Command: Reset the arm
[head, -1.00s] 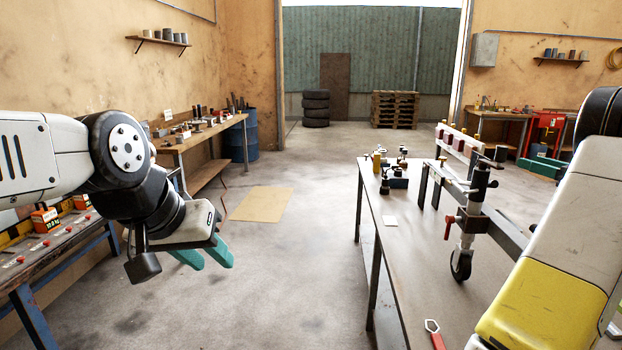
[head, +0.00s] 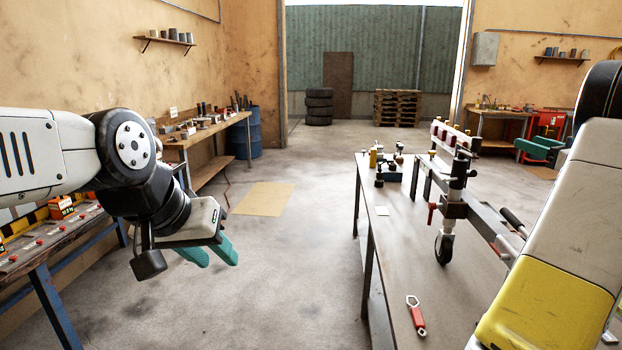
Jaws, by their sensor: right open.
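My left arm comes in from the left, and its gripper (head: 221,258) with teal fingers hangs over open floor. Its two fingers are apart with nothing visible between them. My right arm, white and yellow, fills the right edge. The teal fingers of my right gripper (head: 540,148) show beyond it, in front of the red cabinet; they are open, and part of that gripper is hidden by the arm.
A long table (head: 395,270) on the right bears a trailer frame with a jockey wheel (head: 444,248) and a red-handled wrench (head: 416,315). A workbench (head: 205,133) stands along the left wall, and another bench (head: 45,250) is below my left arm.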

